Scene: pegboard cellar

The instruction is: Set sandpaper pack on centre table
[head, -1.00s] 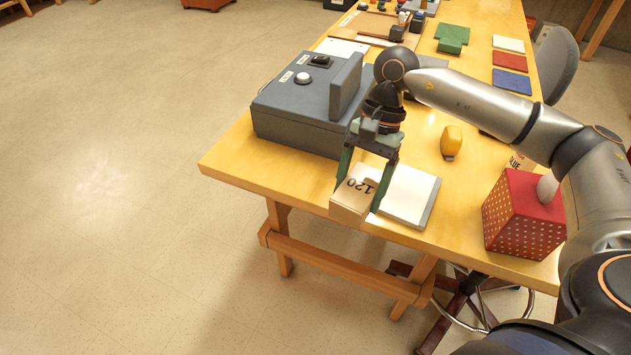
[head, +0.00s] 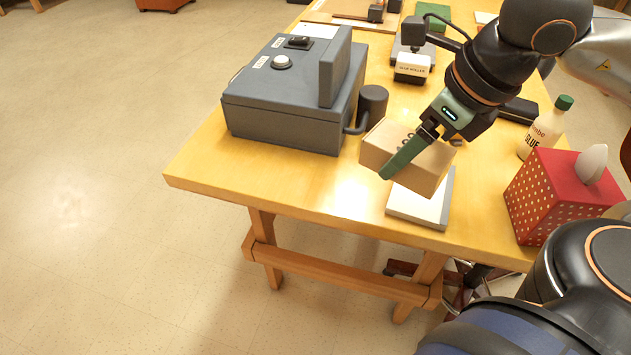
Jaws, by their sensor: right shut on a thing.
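The sandpaper pack is a tan box (head: 421,177) with dark print on top, partly covered by the gripper. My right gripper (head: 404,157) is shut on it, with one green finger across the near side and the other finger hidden. The pack is tilted and appears held above the wooden table (head: 300,185), over the far part of a white-topped pad (head: 418,208). I cannot tell from the picture whether this is the centre table. My left gripper is not in view.
A grey machine box (head: 285,115) with an upright plate stands left of the pack. A red dotted tissue box (head: 540,215) and a green-capped glue bottle (head: 543,128) stand to the right. A white-labelled block (head: 412,68) lies behind. The table's front left corner is bare.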

